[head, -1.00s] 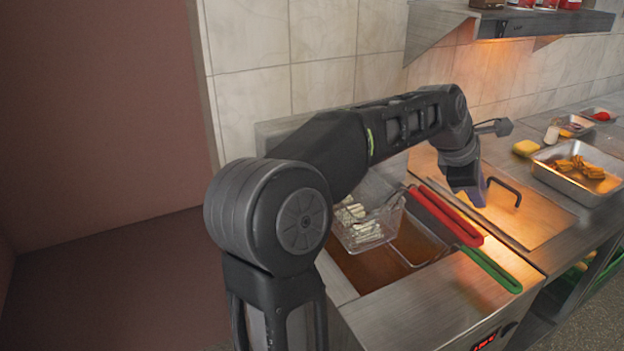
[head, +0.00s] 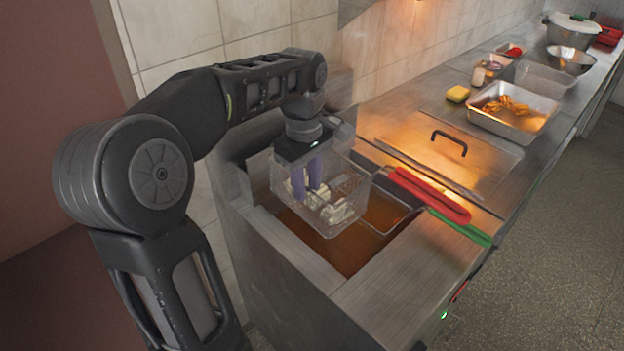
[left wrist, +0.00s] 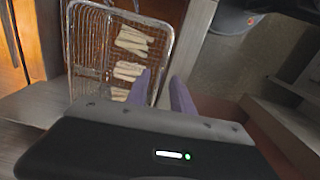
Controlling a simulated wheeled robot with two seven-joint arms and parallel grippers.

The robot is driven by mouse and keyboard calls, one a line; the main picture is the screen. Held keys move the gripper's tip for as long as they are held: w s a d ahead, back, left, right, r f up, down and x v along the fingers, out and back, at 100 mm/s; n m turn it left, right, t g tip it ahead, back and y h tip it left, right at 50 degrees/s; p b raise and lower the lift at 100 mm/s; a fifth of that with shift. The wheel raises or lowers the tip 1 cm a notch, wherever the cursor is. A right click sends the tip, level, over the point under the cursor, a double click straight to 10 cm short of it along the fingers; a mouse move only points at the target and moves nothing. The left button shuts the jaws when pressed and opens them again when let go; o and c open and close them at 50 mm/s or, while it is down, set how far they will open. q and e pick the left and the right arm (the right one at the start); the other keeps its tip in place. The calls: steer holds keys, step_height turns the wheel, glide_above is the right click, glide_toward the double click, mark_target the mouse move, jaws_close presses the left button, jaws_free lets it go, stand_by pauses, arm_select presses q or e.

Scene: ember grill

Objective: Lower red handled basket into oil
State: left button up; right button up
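A wire basket (head: 352,196) holding pale fries sits raised above the brown oil (head: 345,248) in the fryer. A red handle (head: 430,194) extends to its right and appears to belong to it. A green handle (head: 462,228) lies beside the red one, by a second wire frame low in the oil. My left gripper (head: 311,178) points down at the raised basket's left side, away from the red handle. In the left wrist view its purple fingers (left wrist: 162,88) are apart near the basket's rim (left wrist: 163,58). Whether they touch it is unclear. My right gripper is out of view.
A flat metal cover (head: 440,160) with a black handle lies right of the fryer. Beyond it are a yellow sponge (head: 458,94) and a metal tray (head: 545,118) with orange food. A wall stands behind the fryer.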

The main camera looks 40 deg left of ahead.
mark_target(308, 212)
arm_select(q)
steer(key=shift+f+m, duration=0.3)
steer(key=shift+f, duration=0.05)
steer(key=shift+d, duration=0.15)
steer(key=shift+f+p, duration=0.4)
steer(key=shift+f, duration=3.5)
steer(key=shift+c, duration=0.2)
jaws_close()
